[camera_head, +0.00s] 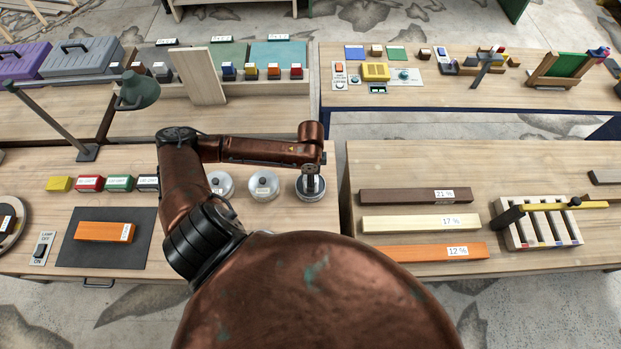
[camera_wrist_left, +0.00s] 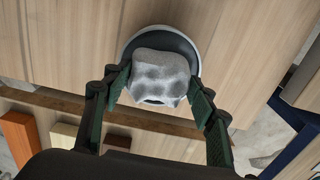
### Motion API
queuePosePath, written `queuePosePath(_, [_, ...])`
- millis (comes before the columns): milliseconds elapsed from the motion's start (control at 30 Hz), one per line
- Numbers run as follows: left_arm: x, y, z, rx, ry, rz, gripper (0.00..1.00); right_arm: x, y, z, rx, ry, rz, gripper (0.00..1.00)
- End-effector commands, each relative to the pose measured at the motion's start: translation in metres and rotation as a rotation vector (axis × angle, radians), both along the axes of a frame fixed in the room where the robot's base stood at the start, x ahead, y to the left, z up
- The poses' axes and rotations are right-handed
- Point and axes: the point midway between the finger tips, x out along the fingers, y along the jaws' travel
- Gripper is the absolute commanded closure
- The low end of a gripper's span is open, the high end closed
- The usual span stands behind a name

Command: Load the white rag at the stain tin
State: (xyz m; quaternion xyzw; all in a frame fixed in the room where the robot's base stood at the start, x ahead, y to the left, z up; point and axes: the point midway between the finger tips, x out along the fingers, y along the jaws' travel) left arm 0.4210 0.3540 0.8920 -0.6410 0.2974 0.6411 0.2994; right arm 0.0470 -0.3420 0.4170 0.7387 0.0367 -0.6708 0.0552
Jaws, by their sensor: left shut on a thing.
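My left gripper (camera_head: 312,187) is over the rightmost of three round tins, pointing down. In the left wrist view my left gripper (camera_wrist_left: 160,88) is shut on the white rag (camera_wrist_left: 160,72), a crumpled cloth with grey blotches between the two green-padded fingers. Directly beyond the rag is the round stain tin (camera_wrist_left: 193,48), with a pale rim and a dark inside; it also shows in the head view (camera_head: 312,197) below the gripper. The rag overlaps the tin's opening, and I cannot tell whether it touches the inside. My right gripper is not in view.
Two more tins (camera_head: 263,186) (camera_head: 220,185) stand left of the gripper. Several coloured blocks (camera_head: 90,184), an orange board on a dark mat (camera_head: 140,250) and a lamp (camera_head: 137,90) are farther left. Labelled wood strips (camera_head: 423,222) lie on the right table, across a gap.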

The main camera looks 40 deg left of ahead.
Motion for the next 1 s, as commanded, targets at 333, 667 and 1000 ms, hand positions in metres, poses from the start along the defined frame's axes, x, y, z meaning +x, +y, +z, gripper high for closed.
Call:
queuePosePath(333, [0.0002, -0.0001, 0.0008, 0.0, 0.0, 0.0, 0.67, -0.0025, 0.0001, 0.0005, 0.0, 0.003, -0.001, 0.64])
queuePosePath(667, [0.0001, -0.0002, -0.0006, 0.0, 0.0, 0.0, 0.67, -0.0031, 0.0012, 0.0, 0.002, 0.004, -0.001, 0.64])
queuePosePath(1000, [0.0001, -0.0002, -0.0045, -0.001, -0.001, 0.0, 0.67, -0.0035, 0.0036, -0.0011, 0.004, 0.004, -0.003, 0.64])
